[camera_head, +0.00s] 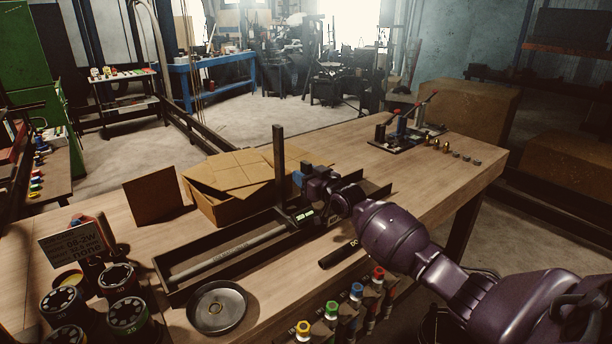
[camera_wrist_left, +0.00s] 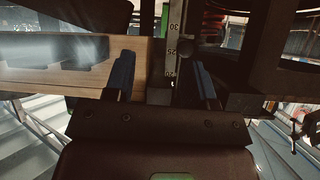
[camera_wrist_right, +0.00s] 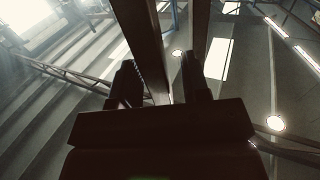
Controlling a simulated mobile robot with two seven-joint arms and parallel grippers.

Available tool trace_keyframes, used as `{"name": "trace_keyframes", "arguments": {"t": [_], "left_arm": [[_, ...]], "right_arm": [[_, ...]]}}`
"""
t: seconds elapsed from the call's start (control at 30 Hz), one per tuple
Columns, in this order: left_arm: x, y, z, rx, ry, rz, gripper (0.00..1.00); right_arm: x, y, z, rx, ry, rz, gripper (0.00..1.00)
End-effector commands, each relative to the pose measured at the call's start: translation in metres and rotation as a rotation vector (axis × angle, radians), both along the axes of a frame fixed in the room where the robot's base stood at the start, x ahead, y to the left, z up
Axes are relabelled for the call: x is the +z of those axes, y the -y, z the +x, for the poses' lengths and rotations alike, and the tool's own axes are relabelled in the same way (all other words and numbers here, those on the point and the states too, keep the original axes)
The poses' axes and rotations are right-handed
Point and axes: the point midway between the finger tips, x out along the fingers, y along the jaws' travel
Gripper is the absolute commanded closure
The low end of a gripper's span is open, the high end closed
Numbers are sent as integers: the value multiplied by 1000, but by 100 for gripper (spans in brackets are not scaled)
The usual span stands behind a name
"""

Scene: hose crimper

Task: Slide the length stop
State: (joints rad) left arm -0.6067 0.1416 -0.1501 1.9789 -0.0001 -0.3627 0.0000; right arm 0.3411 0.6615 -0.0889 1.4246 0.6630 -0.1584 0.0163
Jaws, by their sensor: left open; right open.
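The length stop (camera_head: 303,215), a dark carriage with a small lit display, sits on the long dark trough (camera_head: 165,270). A grey hose (camera_head: 230,255) lies in the trough. A dark upright post (camera_head: 279,165) rises beside the stop. My right gripper (camera_head: 305,185) is at the stop; its fingers are partly hidden in the head view. In the right wrist view the open fingers stand either side of a dark bar (camera_wrist_right: 145,40); contact cannot be told. My left gripper (camera_wrist_left: 163,75) is open, with a numbered scale (camera_wrist_left: 173,45) between its blue-tipped fingers. It is not visible in the head view.
A round metal dish (camera_head: 217,307) and several dark dies (camera_head: 120,280) are at the front left. Several coloured-cap tools (camera_head: 357,291) line the front edge. The far right bench holds a small fixture (camera_head: 405,130).

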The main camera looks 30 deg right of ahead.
Motion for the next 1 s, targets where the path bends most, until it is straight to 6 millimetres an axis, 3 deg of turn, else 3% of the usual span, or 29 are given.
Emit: {"name": "trace_keyframes", "arguments": {"t": [0.17, 0.47, 1.0], "left_arm": [[0, 0, 0, 0, 0, 0, 50], [0, 0, 0, 0, -1, 0, 50], [-7, -1, 0, 0, -2, 1, 50]], "right_arm": [[0, 0, 0, 0, 0, 0, 57], [0, 0, 0, 0, 0, 0, 100], [0, 1, 8, -1, 1, -1, 100]]}}
